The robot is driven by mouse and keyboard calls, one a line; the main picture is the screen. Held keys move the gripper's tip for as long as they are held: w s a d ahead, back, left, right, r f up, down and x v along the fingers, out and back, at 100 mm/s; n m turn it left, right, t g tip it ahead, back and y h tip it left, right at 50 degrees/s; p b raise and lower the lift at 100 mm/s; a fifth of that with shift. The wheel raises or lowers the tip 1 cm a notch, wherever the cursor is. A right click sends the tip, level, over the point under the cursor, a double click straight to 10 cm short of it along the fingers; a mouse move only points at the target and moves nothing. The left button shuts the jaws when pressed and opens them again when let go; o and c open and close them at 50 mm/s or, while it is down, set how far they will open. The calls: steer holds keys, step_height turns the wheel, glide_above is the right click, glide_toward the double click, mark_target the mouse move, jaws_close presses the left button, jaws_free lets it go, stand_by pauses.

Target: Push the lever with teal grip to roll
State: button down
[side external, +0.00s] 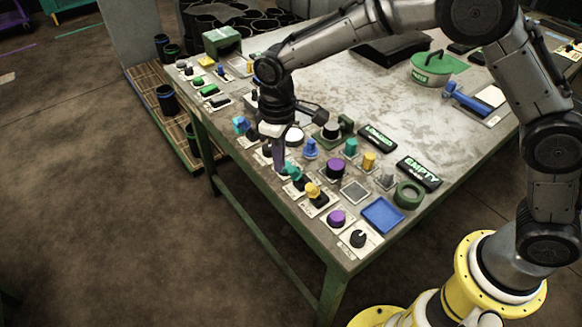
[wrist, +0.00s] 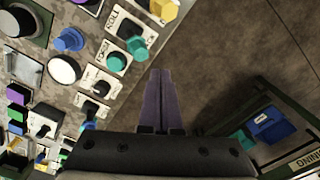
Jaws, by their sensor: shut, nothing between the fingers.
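My gripper (side external: 279,168) has purple fingers, which are shut and empty. It points down over the left front edge of the table, close beside a teal-gripped control (side external: 291,169). In the wrist view, the shut fingertips (wrist: 160,72) lie below and right of two teal grips. One teal grip (wrist: 137,47) is on a black stem beside a lettered plate (wrist: 112,22). The lettering is too small to read surely, so I cannot tell which is marked roll. No contact is clear.
A yellow-gripped control (side external: 313,190) and purple knob (side external: 336,218) stand nearby. A blue knob (wrist: 70,40) and white button (wrist: 64,69) neighbour the teal grips. Behind are a black LOADED sign (side external: 377,137) and EMPTY sign (side external: 419,173). Open floor lies off the table's left side.

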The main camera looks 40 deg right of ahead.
mark_target(296, 175)
steer(key=shift+f, duration=2.35)
steer(key=shift+d, duration=0.1)
